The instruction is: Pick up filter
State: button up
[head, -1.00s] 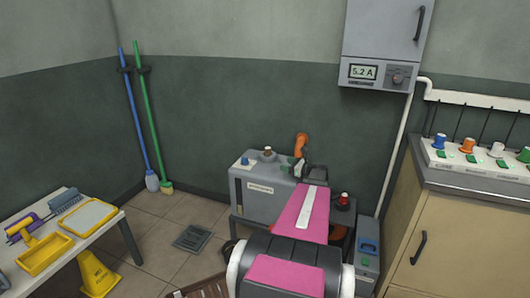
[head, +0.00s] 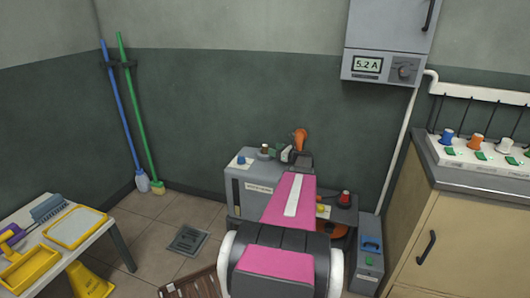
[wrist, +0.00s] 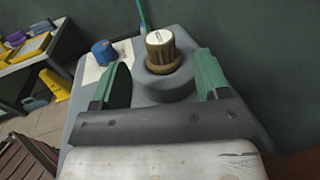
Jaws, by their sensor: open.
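I cannot tell for certain which thing is the filter. A brown ribbed cap (wrist: 162,50) with a pale marked top stands upright on a round grey collar on the grey machine. It also shows in the head view (head: 265,152). My gripper (wrist: 161,68) has green fingers, spread wide, one on each side of the cap and collar in the wrist view. Nothing is held, and I see no clear contact with the cap. In the head view my gripper (head: 287,154) is small, just right of the cap. A yellow-framed pale panel (head: 75,228) lies on the left table.
A blue knob (wrist: 103,52) sits beside the cap on the grey machine (head: 255,190). An orange part (head: 301,138) rises behind my gripper. A wooden crate (head: 193,284) and drain (head: 188,240) are on the floor. A wooden cabinet (head: 450,235) stands right.

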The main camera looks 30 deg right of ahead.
aim_at(267, 146)
jog(key=shift+f+x, duration=0.2)
jog(key=shift+x, duration=2.4)
jog(key=c, duration=1)
